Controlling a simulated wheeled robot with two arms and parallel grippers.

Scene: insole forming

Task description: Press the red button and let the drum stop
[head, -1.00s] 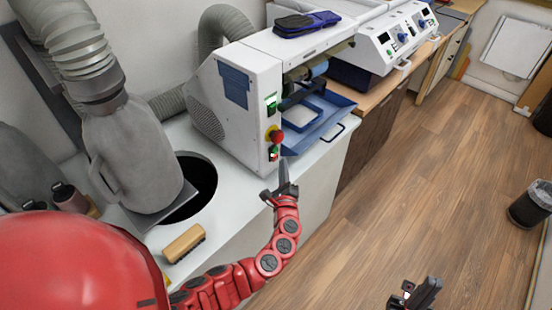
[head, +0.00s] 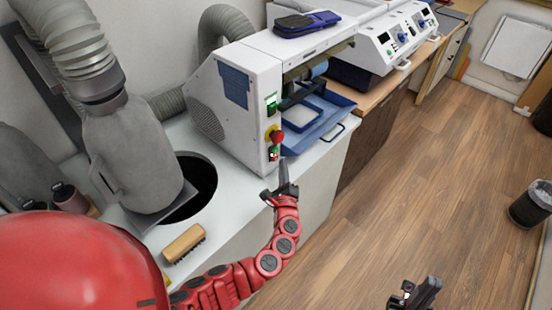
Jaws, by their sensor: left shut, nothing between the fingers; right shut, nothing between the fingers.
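The white sanding machine (head: 240,110) stands on the counter. On its front panel is a large red button (head: 277,137) on a yellow base. Below it sits a small green and red switch (head: 273,153). The blue-grey drum (head: 318,69) shows in the machine's opening; whether it turns cannot be told. My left gripper (head: 284,172) is shut and empty, pointing up, just below and slightly right of the switch and red button. It appears apart from the button. My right gripper (head: 428,290) is shut and empty over the floor at the bottom.
A blue tray (head: 330,122) with a handle juts out below the drum. A wooden brush (head: 184,243) lies on the white counter near a round hole (head: 198,180). A grey hose (head: 75,50) stands at left. The floor (head: 420,190) at right is clear up to a bin (head: 531,205).

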